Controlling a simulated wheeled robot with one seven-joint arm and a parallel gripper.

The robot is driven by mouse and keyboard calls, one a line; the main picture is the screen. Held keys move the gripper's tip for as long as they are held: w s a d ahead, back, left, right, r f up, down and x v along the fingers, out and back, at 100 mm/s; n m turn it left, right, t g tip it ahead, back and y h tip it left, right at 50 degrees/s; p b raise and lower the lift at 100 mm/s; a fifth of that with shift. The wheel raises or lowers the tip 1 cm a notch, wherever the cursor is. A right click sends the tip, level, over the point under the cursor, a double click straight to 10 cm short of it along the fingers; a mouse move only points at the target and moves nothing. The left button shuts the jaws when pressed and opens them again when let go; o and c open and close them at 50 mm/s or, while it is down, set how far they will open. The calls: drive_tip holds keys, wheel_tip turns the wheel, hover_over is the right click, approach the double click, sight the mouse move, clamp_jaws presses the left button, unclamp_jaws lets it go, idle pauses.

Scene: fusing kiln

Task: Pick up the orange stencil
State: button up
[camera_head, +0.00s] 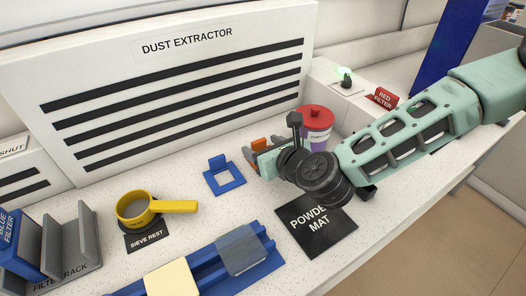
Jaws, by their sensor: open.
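The orange stencil (258,143) is on the white speckled counter in front of the dust extractor, mostly hidden by my gripper. Only small orange parts of it show. My gripper (262,160) is open and reaches over the stencil from the right, with its fingers close around or beside it. I cannot tell whether the fingers touch it.
A blue stencil (224,181) with an upright tab lies just left of my gripper. A red-lidded jar (317,135) stands close behind the wrist. The black powder mat (328,238) is in front. A yellow sieve (180,206), blue rail (268,268) and filter rack (72,268) are left.

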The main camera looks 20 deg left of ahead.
sight(260, 143)
drive_tip(key=shift+w+a+f, duration=0.15)
drive_tip(key=shift+w+a, duration=0.3)
drive_tip(key=p+x, duration=0.1)
drive_tip(key=x, duration=0.3)
drive_tip(key=shift+w+f+p, duration=0.1)
drive_tip(key=shift+w+p, duration=0.05)
drive_tip(key=shift+p, duration=0.15)
drive_tip(key=shift+c, duration=0.3)
drive_tip(key=c, duration=1)
